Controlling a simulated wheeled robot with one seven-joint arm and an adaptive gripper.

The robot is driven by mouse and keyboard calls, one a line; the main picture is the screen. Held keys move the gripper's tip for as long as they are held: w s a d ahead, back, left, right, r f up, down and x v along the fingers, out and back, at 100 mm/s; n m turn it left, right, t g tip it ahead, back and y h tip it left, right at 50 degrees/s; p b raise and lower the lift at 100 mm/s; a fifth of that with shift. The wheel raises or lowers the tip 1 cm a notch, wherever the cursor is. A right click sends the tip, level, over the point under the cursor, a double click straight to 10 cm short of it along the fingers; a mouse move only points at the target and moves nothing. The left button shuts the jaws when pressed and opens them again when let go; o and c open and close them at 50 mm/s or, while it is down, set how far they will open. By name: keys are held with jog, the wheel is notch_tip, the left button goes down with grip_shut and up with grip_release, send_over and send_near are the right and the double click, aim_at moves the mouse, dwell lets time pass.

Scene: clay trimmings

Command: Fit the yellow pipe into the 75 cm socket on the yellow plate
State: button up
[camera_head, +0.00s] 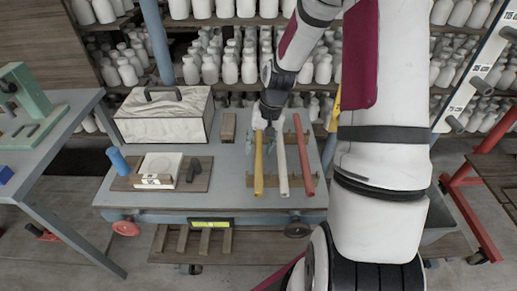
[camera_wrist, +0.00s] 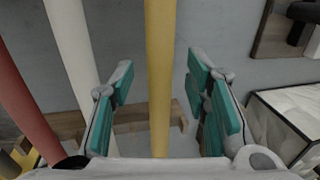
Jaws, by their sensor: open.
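The yellow pipe (camera_head: 258,172) lies lengthwise on a wooden rack on the grey cart, left of a white pipe (camera_head: 281,165) and a red pipe (camera_head: 303,155). My gripper (camera_head: 268,121) is over the far part of the pipes. In the wrist view my open gripper (camera_wrist: 162,88) has one teal-padded finger on each side of the yellow pipe (camera_wrist: 160,45), with a gap on both sides. I cannot tell how far the fingers reach down around it. A yellow piece (camera_head: 335,110), possibly the yellow plate, is mostly hidden behind my arm; its sockets are not visible.
A white board (camera_head: 475,80) with grey sockets and number labels stands at right. A marbled toolbox (camera_head: 165,115), a wooden board (camera_head: 125,184) and a blue cylinder (camera_head: 118,160) are on the cart's left. The cart top (camera_head: 225,185) is bare between board and pipes.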

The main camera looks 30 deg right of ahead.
grip_shut()
jog(key=shift+r, duration=0.15)
